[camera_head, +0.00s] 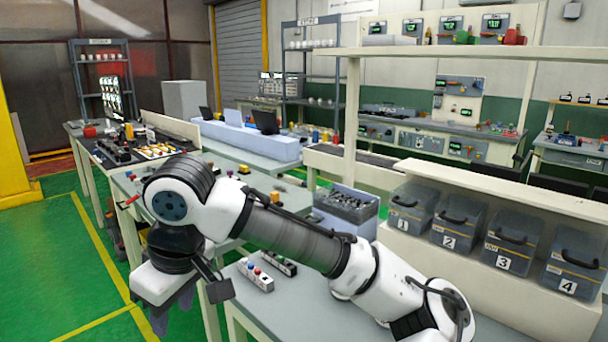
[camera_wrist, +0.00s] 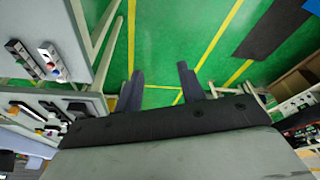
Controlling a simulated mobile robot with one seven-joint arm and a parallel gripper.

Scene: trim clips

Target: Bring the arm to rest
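My arm reaches from the lower right of the head view across to the left, bent, with its wrist at the left. My gripper (camera_head: 174,312) points down there, beside the front edge of the grey tables and over the green floor. Its fingers are partly hidden by the wrist in that view. In the wrist view my gripper (camera_wrist: 158,76) has its two dark fingers spread apart. Only green floor with yellow lines shows between them, so it is open and empty.
The near grey table (camera_head: 300,312) lies below my forearm, with a white button box (camera_head: 256,276) on it. Numbered bins (camera_head: 458,226) stand on a cream shelf at the right. A grey crate (camera_head: 346,204) stands behind my forearm. Open green floor (camera_head: 50,275) lies at the left.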

